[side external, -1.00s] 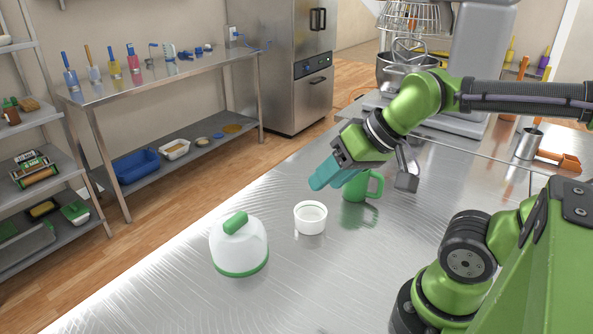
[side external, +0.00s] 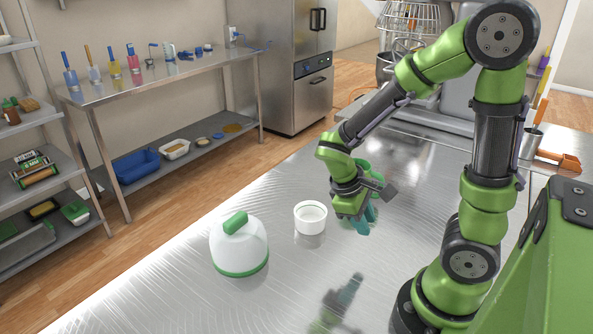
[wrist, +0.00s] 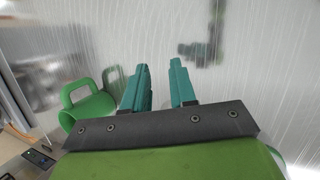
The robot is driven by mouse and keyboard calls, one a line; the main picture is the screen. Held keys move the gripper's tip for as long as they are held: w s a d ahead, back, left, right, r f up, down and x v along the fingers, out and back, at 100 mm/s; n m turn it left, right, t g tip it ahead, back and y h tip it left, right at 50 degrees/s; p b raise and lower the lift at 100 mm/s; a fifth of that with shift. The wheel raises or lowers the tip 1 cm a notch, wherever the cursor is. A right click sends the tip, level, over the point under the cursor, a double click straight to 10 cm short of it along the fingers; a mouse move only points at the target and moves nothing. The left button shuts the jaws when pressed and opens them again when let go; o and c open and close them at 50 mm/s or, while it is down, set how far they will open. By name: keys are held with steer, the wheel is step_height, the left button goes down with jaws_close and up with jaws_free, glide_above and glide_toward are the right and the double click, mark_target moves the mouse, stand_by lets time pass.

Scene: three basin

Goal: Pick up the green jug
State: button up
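The green jug (side external: 367,170) stands on the metal counter, mostly hidden behind my wrist in the side external view. In the wrist view the jug (wrist: 92,108) shows at the left, with its looped handle toward the upper left and its lower part cut off by my gripper body. My gripper (side external: 364,222) points down over the counter, on the near side of the jug. In the wrist view my gripper (wrist: 160,68) has its two teal fingers apart with nothing between them, to the right of the jug.
A small white bowl (side external: 310,218) stands just left of my gripper. A white dome-shaped container with a green handle (side external: 240,247) is farther left. A mixer (side external: 450,85) and a metal cup (side external: 530,143) stand toward the back. The near counter is clear.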

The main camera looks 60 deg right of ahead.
mark_target(381, 184)
steer(key=d+n+g+h, duration=0.1)
steer(key=d+n+h, duration=0.1)
steer(key=d, duration=0.1)
steer(key=d+f+n+g+h, duration=0.1)
steer(key=d+n+h, duration=0.1)
steer(key=d+h, duration=0.1)
steer(key=s+d+n+g+h, duration=0.1)
steer(key=d+n+h, duration=0.1)
steer(key=d, duration=0.2)
steer(key=shift+d+f+n+g, duration=0.2)
steer(key=shift+f+n+g, duration=0.1)
steer(key=shift+f+n, duration=0.1)
steer(key=w+d+r+n+t+h, duration=0.1)
steer(key=n+h, duration=0.1)
steer(key=w+d+r+n+t+h, duration=0.1)
steer(key=w+d+n+h, duration=0.1)
steer(key=n, duration=0.1)
steer(key=w+d+r+n+t+h, duration=0.1)
steer(key=w+d+n+h, duration=0.1)
steer(key=shift+w+d+r+h, duration=0.1)
steer(key=shift+w+d+h, duration=0.15)
steer(key=shift+h, duration=0.15)
steer(key=shift+n, duration=0.5)
steer(key=f, duration=0.6)
steer(key=shift+w+f, duration=0.15)
steer(key=shift+w, duration=0.05)
steer(key=shift+x, duration=2.55)
steer(key=shift+w, duration=0.1)
jaws_close()
